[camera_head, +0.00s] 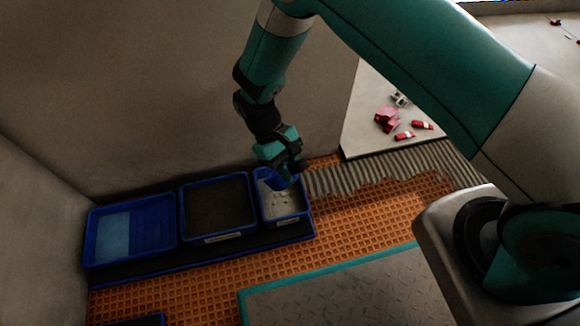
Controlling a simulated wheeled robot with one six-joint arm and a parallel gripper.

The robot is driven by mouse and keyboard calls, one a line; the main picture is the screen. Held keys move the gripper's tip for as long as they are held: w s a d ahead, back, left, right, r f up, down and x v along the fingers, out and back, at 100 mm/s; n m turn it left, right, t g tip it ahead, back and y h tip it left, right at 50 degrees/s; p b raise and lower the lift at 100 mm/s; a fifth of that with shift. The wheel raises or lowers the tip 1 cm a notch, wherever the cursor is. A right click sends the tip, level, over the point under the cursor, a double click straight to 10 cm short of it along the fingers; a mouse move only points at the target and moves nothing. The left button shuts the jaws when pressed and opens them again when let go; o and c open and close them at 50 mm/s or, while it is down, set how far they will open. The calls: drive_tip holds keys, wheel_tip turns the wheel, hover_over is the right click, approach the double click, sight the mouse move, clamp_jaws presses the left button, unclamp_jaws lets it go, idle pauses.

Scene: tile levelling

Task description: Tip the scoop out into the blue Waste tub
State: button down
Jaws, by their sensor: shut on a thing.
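My gripper (284,165) points down over the right-hand blue tub (283,222) at the back left. It is shut on a blue thing, seemingly the scoop (272,179), which hangs low at the tub's far part. What the scoop holds is hidden by the gripper and the angle. This tub has pale grey matter with light bits in it and a label on its front. The label is too small to read, so I cannot tell whether this is the Waste tub.
A blue tub of dark brown matter (218,207) stands to its left. Farther left is a blue tray (167,220) with a pale blue part and ribs. Orange matting (350,225) covers the floor. Red and white pieces (388,120) lie on a pale slab (362,138).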

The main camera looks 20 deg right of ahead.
sight(292, 164)
drive_tip(key=shift+r, duration=0.1)
drive_tip(key=shift+r+t+p, duration=0.4)
drive_tip(key=shift+r+p, duration=0.2)
drive_tip(key=shift+p, duration=0.55)
wheel_tip(292, 164, up, 3)
drive_tip(key=t+y+p, duration=0.2)
drive_tip(key=t+p, duration=0.1)
drive_tip(key=p, duration=0.2)
drive_tip(key=shift+s+r+t+y, duration=0.1)
drive_tip(key=shift+r+t+y, duration=0.05)
drive_tip(key=shift+t+y, duration=0.15)
drive_tip(key=r+t+y+p, duration=0.1)
drive_tip(key=t, duration=0.1)
drive_tip(key=shift+r+t+p, duration=0.3)
drive_tip(key=shift+r+p, duration=0.05)
drive_tip(key=shift+r, duration=0.05)
drive_tip(key=shift+r+t+y, duration=0.25)
drive_tip(key=shift+t+y, duration=0.25)
drive_tip(key=shift+t, duration=0.1)
